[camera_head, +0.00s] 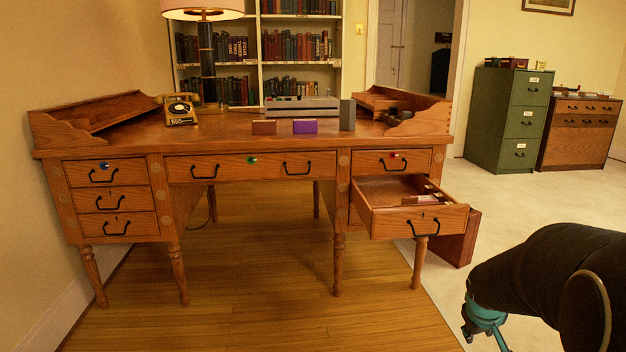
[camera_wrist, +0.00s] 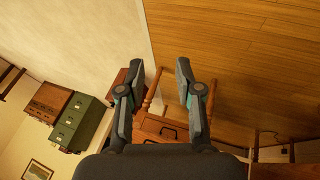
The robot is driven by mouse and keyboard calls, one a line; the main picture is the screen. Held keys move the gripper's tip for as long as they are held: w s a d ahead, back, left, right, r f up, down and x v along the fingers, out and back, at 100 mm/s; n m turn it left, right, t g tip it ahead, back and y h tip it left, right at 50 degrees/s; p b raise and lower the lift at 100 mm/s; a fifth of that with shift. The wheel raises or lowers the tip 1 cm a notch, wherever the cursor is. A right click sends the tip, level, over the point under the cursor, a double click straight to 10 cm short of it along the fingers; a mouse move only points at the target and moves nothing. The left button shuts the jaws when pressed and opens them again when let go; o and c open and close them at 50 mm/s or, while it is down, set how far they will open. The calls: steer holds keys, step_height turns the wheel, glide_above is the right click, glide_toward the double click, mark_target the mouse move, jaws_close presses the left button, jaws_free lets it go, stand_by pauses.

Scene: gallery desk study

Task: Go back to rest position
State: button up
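My gripper (camera_wrist: 153,88) shows in the wrist view with its two fingers apart and nothing between them. Beyond the fingers are the floor and part of the desk, seen tilted. In the head view my dark arm is at the lower right, to the right of the desk (camera_head: 230,143) and apart from it. The fingers are not clearly visible there.
The desk's lower right drawer (camera_head: 418,222) is pulled out, with small items inside. A telephone (camera_head: 180,110), a lamp (camera_head: 207,60) and small boxes (camera_head: 304,127) stand on the desk. A green cabinet (camera_head: 508,118) stands at the back right. The floor before the desk is clear.

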steer(key=s+a+r+m+t+y+p, duration=0.1)
steer(key=s+a+r+y+p, duration=0.2)
steer(key=s+a+r, duration=1.4)
steer(key=s+a+p, duration=0.3)
steer(key=shift+s+r, duration=0.35)
steer(key=shift+s, duration=0.05)
